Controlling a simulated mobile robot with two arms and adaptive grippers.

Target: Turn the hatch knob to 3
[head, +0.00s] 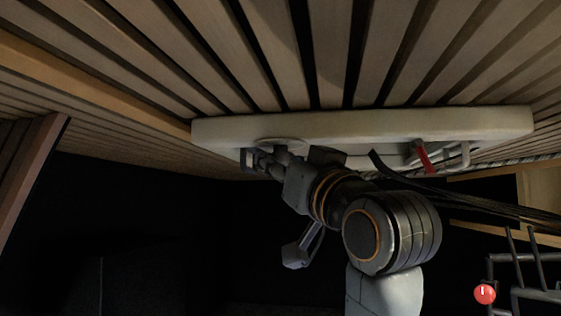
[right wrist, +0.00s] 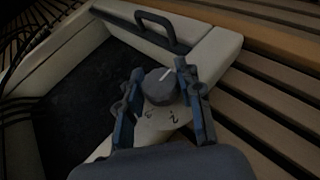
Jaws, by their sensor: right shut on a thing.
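The hatch knob (right wrist: 160,88) is a dark grey round knob with a white pointer line on its face. The line slants toward the upper right in the right wrist view. The knob sits on a pale round dial plate (right wrist: 158,128) with small dark marks, partly hidden. My right gripper (right wrist: 161,80) has one finger on each side of the knob and is shut on it. In the head view my right gripper (head: 262,160) reaches the left end of the pale hatch frame (head: 350,125) on the ceiling; the knob is hidden there. My left gripper is not in view.
A dark handle (right wrist: 160,28) stands on the frame beyond the knob. A red lever (head: 423,155) and dark cables (head: 470,200) are right of my arm. Wooden slats (head: 330,50) line the ceiling. A dark metal rack (head: 525,270) stands lower right.

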